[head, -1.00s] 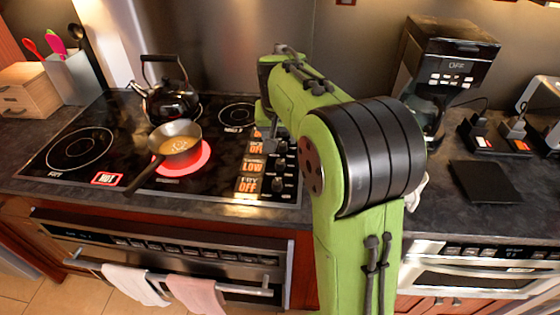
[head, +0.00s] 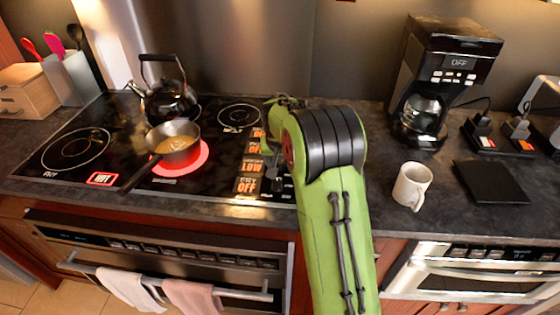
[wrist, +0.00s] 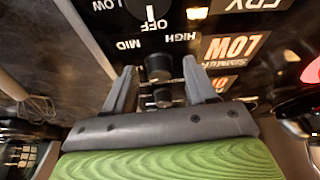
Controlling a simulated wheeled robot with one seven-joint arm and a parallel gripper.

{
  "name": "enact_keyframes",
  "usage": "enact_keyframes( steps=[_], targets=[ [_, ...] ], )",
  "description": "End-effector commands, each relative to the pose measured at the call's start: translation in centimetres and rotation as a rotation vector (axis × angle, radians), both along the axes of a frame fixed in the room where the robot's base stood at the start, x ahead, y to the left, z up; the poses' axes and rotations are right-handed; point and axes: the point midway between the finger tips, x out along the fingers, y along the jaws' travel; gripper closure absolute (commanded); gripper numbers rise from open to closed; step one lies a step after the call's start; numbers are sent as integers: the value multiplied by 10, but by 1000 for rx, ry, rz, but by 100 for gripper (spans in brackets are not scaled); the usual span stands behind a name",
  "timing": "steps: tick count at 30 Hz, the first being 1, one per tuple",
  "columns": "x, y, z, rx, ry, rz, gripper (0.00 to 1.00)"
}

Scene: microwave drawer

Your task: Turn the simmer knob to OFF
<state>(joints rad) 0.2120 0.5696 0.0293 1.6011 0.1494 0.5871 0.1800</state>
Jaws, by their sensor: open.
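The simmer knob (wrist: 158,66) is a small dark knob level with the orange SIMMER LOW label in the wrist view. The same SIMMER LOW label (head: 250,166) shows in the head view, left of my arm. My gripper (wrist: 158,78) is open, with one grey finger on each side of the simmer knob. I cannot tell whether either finger touches it. Another dark knob (wrist: 163,97) shows nearer the palm. My arm hides most knobs in the head view.
A pan (head: 173,143) with yellowish contents sits on a glowing red burner. A black kettle (head: 170,98) stands behind it. A white mug (head: 412,186) and coffee maker (head: 445,75) stand right of my arm.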

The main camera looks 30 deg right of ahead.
Motion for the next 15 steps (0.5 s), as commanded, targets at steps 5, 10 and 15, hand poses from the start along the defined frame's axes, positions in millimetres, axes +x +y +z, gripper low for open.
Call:
enact_keyframes(
  steps=[5,10,15],
  targets=[
    [0,0,1,0,0,0,48],
    [0,0,1,0,0,0,74],
    [0,0,1,0,0,0,100]
  ],
)
